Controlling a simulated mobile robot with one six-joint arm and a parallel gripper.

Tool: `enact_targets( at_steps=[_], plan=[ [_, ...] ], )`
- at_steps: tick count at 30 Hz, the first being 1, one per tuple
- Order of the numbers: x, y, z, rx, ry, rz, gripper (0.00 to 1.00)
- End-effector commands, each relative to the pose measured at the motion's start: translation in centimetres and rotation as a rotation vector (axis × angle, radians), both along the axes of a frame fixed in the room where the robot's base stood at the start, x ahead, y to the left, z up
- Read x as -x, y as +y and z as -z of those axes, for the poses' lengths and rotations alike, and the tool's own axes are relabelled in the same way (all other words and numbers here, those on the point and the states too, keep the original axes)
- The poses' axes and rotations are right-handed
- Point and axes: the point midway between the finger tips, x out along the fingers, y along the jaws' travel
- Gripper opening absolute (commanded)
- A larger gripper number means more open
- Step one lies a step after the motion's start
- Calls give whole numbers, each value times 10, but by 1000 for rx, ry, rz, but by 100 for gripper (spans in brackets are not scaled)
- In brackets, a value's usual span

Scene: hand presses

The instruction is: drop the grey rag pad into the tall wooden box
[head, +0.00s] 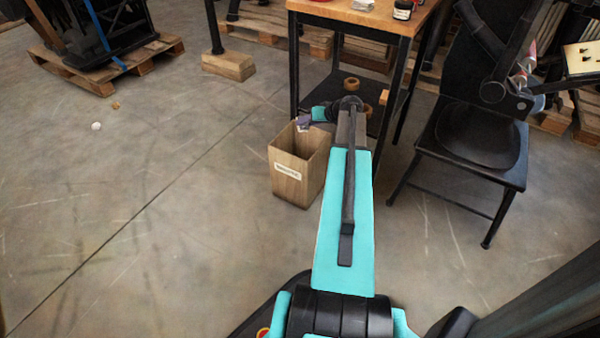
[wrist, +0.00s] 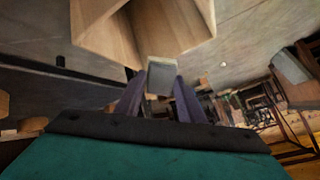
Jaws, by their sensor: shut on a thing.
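The tall wooden box (head: 290,183) stands on the floor left of my arm, open at the top, with a pale label on its front. My gripper (head: 302,122) is at the box's open top, near its back edge in the picture. In the wrist view, my gripper's two purple-grey fingers (wrist: 160,92) are shut on the grey rag pad (wrist: 162,75). The pad sticks out past the fingertips, close to the box (wrist: 185,25) and overlapping its rim in the picture. I cannot tell how high the pad is above the rim. The pad is barely visible in the head view.
A wood-topped workbench (head: 365,14) with a dark lower shelf stands just behind the box. A black chair (head: 470,140) is to the right. Pallets (head: 108,65) lie at the back left. The floor left of the box is mostly clear.

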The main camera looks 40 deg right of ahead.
Motion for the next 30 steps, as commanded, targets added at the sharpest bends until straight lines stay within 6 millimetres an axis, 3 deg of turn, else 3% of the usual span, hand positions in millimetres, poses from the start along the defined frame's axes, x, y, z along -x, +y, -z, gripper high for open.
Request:
enact_targets(
  at_steps=[15, 16, 19, 30],
  plan=[
    [0, 0, 9, 0, -1, 0, 17],
    [0, 0, 9, 0, -1, 0, 40],
    [0, 0, 9, 0, 0, 0, 57],
    [1, 0, 8, 0, 0, 0, 57]
  ],
)
